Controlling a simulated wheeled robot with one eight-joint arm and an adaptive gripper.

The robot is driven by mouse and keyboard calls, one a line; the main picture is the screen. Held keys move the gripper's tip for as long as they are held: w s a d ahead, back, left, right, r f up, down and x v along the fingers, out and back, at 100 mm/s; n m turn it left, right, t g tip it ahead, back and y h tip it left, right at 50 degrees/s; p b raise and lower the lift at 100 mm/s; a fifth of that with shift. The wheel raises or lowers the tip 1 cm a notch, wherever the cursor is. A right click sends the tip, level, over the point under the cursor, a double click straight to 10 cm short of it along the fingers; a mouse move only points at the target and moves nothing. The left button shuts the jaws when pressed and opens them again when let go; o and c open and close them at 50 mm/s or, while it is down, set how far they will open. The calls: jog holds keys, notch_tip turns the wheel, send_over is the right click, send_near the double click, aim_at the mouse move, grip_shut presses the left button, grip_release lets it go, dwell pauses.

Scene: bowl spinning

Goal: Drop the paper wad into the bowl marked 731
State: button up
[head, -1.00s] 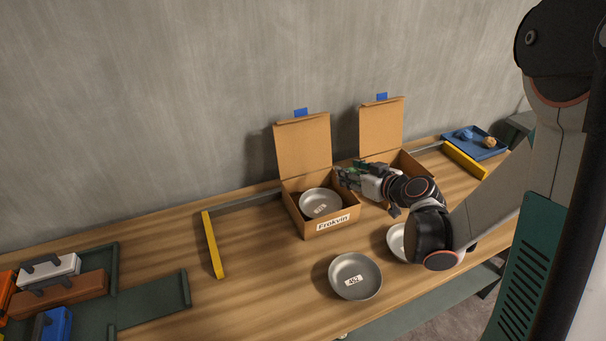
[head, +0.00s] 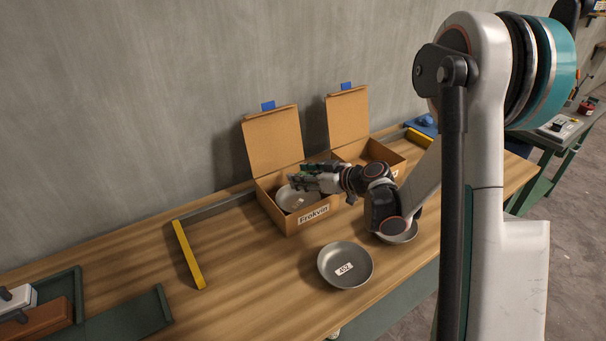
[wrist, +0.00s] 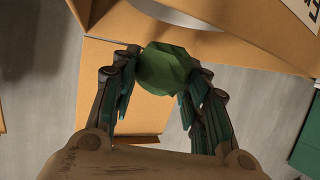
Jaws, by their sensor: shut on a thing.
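My gripper (head: 296,180) is over the open box labelled Frokvin, above the back part of the grey bowl (head: 288,203) inside it. In the wrist view the gripper (wrist: 163,78) is shut on a green, faceted paper wad (wrist: 166,68). The bowl in the box bears a label too small and partly covered to read. A second grey bowl (head: 332,280) stands on the table with a label that looks like 452 or 402. A third bowl (head: 404,238) is partly hidden behind my arm, its label not visible.
The Frokvin box (head: 290,222) has its lid (head: 272,140) raised at the back. Another open box (head: 346,117) stands to its right. A blue tray (head: 420,125) is at the far right.

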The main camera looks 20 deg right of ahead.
jog(key=shift+f, duration=0.15)
jog(key=o, duration=0.8)
jog(key=v, duration=1.2)
